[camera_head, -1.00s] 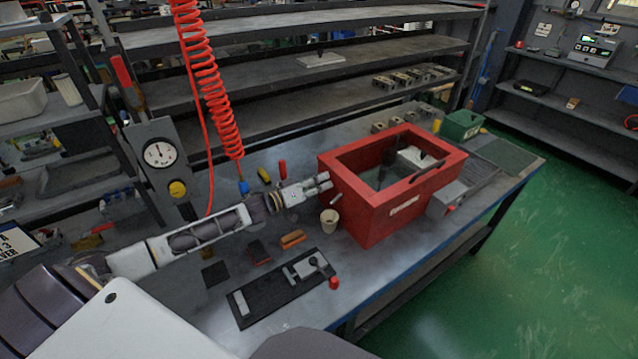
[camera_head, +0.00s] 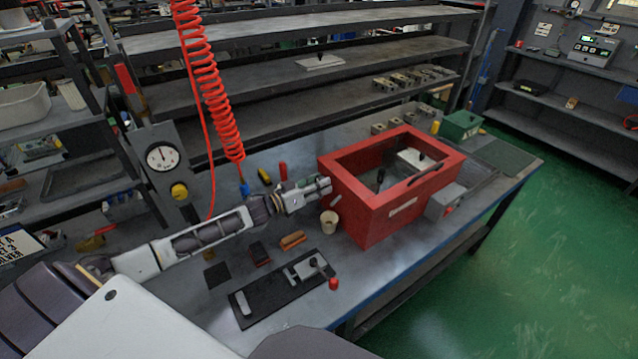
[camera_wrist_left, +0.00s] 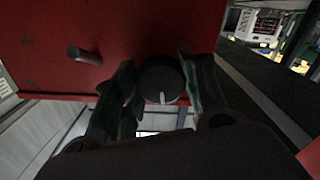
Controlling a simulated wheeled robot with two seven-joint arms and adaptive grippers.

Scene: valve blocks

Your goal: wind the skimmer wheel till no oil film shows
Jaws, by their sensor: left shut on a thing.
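The red tank (camera_head: 375,217) stands on the bench with its top open. My left gripper (camera_head: 326,186) is at the tank's left wall. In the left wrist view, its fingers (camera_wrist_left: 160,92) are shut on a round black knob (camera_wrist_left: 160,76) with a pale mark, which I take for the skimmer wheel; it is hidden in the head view. A short grey spout (camera_wrist_left: 85,55) sticks out of the red wall beside it. Inside the tank a dark upright piece (camera_head: 380,178) shows above a grey-green surface (camera_head: 400,182); I cannot tell whether oil film lies there. My right gripper is out of view.
A beige cup (camera_head: 329,222) stands below the spout. A black plate with a red-knobbed lever (camera_head: 285,290), an orange block (camera_head: 292,239) and a gauge panel (camera_head: 163,165) are nearby. A red coiled hose (camera_head: 207,90) hangs behind my left arm.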

